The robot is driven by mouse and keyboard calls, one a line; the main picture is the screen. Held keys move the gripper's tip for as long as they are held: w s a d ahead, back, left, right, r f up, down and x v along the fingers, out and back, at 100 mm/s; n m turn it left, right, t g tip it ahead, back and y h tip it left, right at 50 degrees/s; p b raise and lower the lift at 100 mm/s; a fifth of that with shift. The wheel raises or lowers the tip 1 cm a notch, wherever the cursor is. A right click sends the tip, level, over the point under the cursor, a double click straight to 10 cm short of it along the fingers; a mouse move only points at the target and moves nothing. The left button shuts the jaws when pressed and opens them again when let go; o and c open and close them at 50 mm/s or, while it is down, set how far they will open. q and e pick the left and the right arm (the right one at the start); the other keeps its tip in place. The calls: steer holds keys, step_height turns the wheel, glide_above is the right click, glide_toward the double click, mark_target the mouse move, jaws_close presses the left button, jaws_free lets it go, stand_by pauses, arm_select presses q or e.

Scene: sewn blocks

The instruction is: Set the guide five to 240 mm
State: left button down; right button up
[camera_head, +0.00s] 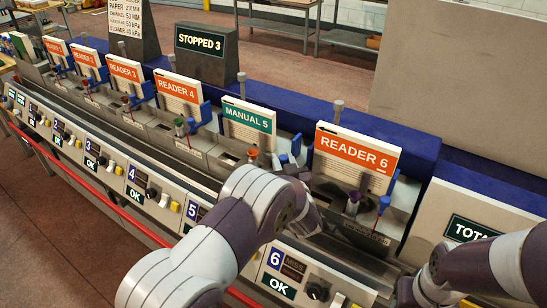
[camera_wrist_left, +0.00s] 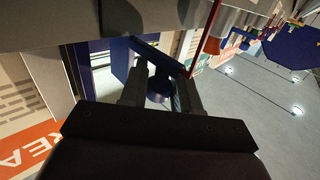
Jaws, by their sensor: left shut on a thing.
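The station with the teal MANUAL 5 sign (camera_head: 249,120) stands between READER 4 and READER 6 in the head view. Blue guide parts (camera_head: 290,156) show at its right side, partly hidden by my left arm. My left gripper (camera_wrist_left: 158,88) is shut on a dark blue piece (camera_wrist_left: 158,97) of the guide in the left wrist view. In the head view my left arm's links hide its fingers. I see no legible millimetre scale or reading at the guide. My right arm shows at the lower right of the head view, with its gripper out of sight.
The READER 6 sign (camera_head: 357,157) stands close to the right of my left wrist. An orange-red knob (camera_head: 253,153) is in front of MANUAL 5. A STOPPED 3 display (camera_head: 206,52) stands behind the row. A red rail (camera_head: 92,190) runs along the front.

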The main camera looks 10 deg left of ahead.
arm_select(q)
steer(key=c, duration=0.9)
jaws_free()
steer(key=shift+a, duration=0.1)
steer(key=v, duration=1.2)
steer(key=shift+s+b, duration=0.3)
steer(key=shift+b, duration=0.05)
